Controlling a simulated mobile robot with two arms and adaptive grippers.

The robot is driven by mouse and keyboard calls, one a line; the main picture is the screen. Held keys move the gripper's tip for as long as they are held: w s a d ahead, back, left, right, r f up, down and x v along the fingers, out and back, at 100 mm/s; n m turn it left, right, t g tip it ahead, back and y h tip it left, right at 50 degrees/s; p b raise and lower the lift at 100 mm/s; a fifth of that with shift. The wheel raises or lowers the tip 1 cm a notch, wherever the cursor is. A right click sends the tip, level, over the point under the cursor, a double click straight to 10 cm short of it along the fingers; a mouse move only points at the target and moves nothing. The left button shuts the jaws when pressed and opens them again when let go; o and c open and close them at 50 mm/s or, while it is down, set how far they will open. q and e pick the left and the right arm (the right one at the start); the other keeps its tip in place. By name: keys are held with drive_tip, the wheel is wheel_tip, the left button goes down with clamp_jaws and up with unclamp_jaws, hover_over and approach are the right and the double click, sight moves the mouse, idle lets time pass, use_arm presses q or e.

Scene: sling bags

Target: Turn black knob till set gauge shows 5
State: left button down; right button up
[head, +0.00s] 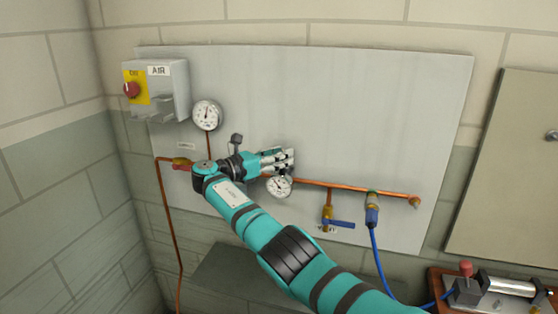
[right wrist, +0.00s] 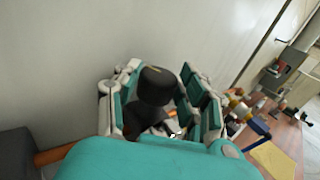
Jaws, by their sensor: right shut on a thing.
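The black knob (right wrist: 156,84) shows in the right wrist view, with a pale mark on its top. It sits between the fingers of my right gripper (head: 283,161), which is shut on it. In the head view the gripper hides the knob. A small round white gauge (head: 279,186) is just below the gripper on the copper pipe. Its dark needle shows, but its numbers are too small to read. A larger white gauge (head: 207,114) stands higher up at the left. I cannot read which gauge is labelled set. My left gripper is not in view.
A grey box with a red switch (head: 131,89) and an AIR label is at the upper left of the grey panel (head: 370,110). A red-handled valve (head: 182,163), a blue-handled valve (head: 338,224) and a blue hose (head: 378,262) are on the copper pipework. A bench (head: 500,310) is lower right.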

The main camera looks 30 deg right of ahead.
drive_tip(key=shift+r, duration=0.15)
drive_tip(key=o, duration=0.9)
drive_tip(key=a, duration=1.2)
drive_tip(key=shift+s, duration=0.3)
drive_tip(key=shift+o, duration=0.3)
